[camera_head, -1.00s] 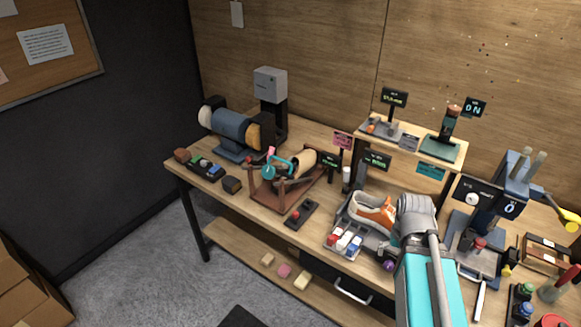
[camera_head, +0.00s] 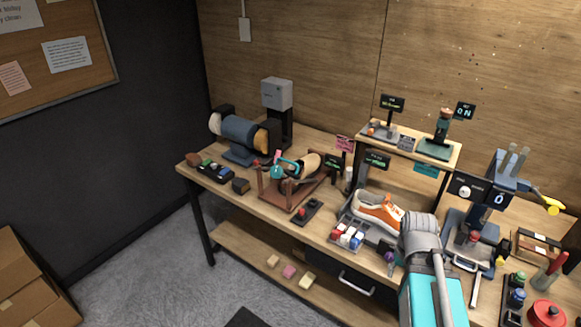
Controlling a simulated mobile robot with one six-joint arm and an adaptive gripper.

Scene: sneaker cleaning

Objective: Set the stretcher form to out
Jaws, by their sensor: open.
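A stretcher-like fixture stands mid-table on a brown base (camera_head: 284,201). It has a pale wooden form (camera_head: 305,165) lying in it and a teal handle (camera_head: 285,169) at its left side. A small dark sign (camera_head: 334,162) with green text stands just right of it; the text is too small to read. The form's exact setting cannot be told. My arm rises from the lower right, well to the right of the fixture. My gripper cannot be made out; it seems hidden behind the grey joint of my arm.
An orange and white sneaker (camera_head: 377,210) and a tray of coloured blocks (camera_head: 348,235) lie between the fixture and my arm. A small black control box (camera_head: 306,211) sits in front of the fixture. A blue roller machine (camera_head: 240,134) stands to its left.

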